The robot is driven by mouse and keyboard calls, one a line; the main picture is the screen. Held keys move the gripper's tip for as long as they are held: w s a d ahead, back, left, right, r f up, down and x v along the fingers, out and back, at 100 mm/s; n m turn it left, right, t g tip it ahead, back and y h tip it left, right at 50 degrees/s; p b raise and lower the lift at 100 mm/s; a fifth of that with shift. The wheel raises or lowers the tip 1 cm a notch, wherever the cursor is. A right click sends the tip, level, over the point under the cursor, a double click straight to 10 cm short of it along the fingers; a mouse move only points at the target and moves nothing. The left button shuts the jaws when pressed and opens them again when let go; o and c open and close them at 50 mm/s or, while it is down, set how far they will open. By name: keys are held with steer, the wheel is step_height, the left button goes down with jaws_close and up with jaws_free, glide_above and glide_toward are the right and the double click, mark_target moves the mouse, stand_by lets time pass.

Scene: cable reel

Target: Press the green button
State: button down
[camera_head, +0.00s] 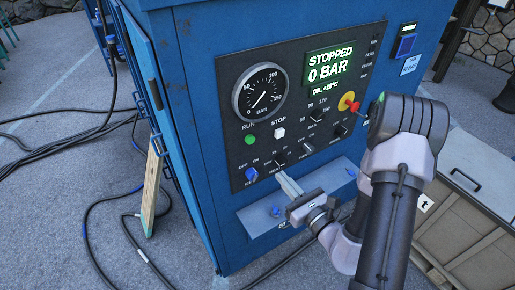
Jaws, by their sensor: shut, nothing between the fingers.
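The green button (250,140) sits on the dark control panel (240,178) of a blue cabinet, under the RUN label and below the round gauge. My gripper (282,175) is shut and empty, its fingertips in front of the panel's lower edge, below and to the right of the green button. It looks apart from the button. Whether the fingertips touch the panel, I cannot tell. The display (329,66) reads STOPPED, 0 BAR, OIL +13°C.
A white STOP button (279,133), a blue knob (251,175), black knobs and a red knob on yellow (348,101) crowd the panel. Black cables (65,152) lie on the floor; a wooden plank (151,188) leans left.

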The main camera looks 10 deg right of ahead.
steer(key=b, duration=0.4)
glide_toward(252, 144)
steer(key=x, duration=0.7)
steer(key=shift+d, duration=0.15)
steer(key=shift+w, duration=0.1)
